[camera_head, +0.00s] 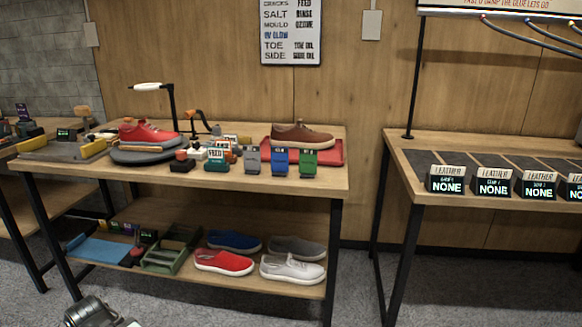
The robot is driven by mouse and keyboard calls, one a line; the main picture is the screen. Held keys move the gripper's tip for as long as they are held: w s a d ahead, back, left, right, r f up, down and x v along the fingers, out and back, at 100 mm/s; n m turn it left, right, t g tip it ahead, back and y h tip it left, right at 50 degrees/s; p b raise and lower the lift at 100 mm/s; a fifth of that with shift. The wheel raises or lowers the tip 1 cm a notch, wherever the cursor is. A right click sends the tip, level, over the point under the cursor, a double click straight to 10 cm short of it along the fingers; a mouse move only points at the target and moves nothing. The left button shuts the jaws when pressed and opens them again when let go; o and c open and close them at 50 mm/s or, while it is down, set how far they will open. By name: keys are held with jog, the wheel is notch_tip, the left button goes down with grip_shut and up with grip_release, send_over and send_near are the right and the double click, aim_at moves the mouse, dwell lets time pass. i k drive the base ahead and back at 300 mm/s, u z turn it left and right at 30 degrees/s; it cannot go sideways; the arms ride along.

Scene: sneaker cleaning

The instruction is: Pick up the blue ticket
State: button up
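A blue ticket (279,161) with a dark, lettered top stands upright near the front edge of the workbench (320,183). A grey ticket (252,159) stands just left of it and a green ticket (308,163) just right of it, with narrow gaps between them. My gripper (97,314) shows only in part at the bottom left edge, grey and metallic. It is low, in front of the bench and well to the left of the blue ticket. Its fingers cannot be made out.
Behind the tickets, a brown shoe (301,135) sits on a red tray (338,152). A red sneaker (148,133) sits on a round grey stand. Several small items crowd left of the tickets. Another bench (400,160) stands right, across a floor gap.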

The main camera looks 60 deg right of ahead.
aim_at(279, 155)
jog(key=z, duration=0.15)
jog(key=i, duration=0.85)
jog(key=u, duration=0.05)
